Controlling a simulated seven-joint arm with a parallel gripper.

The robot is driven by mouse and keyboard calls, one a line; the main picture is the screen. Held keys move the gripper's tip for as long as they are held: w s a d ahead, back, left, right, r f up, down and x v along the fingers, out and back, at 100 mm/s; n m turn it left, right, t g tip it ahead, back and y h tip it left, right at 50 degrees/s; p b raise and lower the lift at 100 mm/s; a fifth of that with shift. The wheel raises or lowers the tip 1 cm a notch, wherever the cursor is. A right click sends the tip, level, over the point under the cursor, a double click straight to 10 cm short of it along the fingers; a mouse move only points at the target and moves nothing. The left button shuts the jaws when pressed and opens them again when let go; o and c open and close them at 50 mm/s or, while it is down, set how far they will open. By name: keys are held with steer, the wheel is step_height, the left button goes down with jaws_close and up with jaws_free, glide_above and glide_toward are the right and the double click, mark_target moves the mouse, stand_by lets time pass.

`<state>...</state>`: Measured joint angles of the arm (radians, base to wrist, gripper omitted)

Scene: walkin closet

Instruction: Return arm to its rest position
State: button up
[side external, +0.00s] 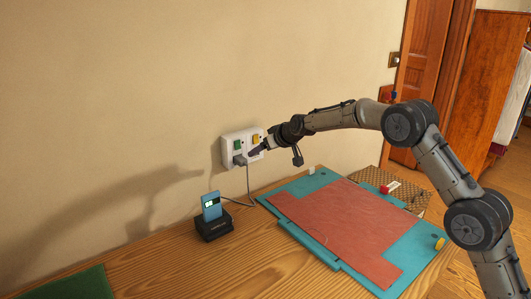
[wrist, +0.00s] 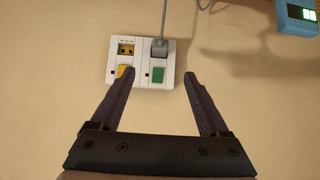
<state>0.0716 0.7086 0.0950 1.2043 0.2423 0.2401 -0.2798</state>
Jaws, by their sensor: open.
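My gripper (side external: 257,150) is close in front of the white wall socket panel (side external: 228,156) in the side view. In the wrist view my gripper (wrist: 159,75) is open, with nothing between its two dark fingers. The panel (wrist: 112,65) shows beyond the fingertips, with a yellow switch (wrist: 122,71) and a green switch (wrist: 159,76). A grey plug (wrist: 159,47) sits in the socket by the green switch. One finger partly overlaps the yellow switch in view; I cannot tell whether it touches. My arm reaches in from the right.
A grey cord (side external: 248,185) runs from the plug to a black dock (side external: 213,229) holding a blue device (side external: 211,205) with a lit screen. A teal mat (side external: 310,243) with a reddish sheet (side external: 350,228) lies on the wooden table. A red block (side external: 384,189) and a yellow piece (side external: 439,243) sit nearby.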

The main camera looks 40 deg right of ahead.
steer(key=s+a+r+t, duration=0.1)
steer(key=s+r, duration=0.2)
steer(key=r, duration=0.6)
steer(key=s+a+r+t, duration=0.1)
steer(key=s+r, duration=0.3)
steer(key=r, duration=0.4)
steer(key=s+a+r+n, duration=0.1)
steer(key=s+r, duration=0.3)
steer(key=s, duration=0.4)
steer(key=s+a+r, duration=0.1)
steer(key=s+r, duration=0.3)
steer(key=s, duration=0.3)
steer(key=s+f+g, duration=0.1)
steer(key=s+f, duration=0.1)
steer(key=s, duration=0.7)
steer(key=s+f+g, duration=0.1)
steer(key=s+f, duration=0.2)
steer(key=s, duration=0.6)
steer(key=s+f+m+g, duration=0.1)
steer(key=s+f+g, duration=0.3)
steer(key=s+f, duration=1)
steer(key=shift+s+f+g, duration=0.15)
steer(key=shift+s+g, duration=0.25)
steer(key=shift+s, duration=0.45)
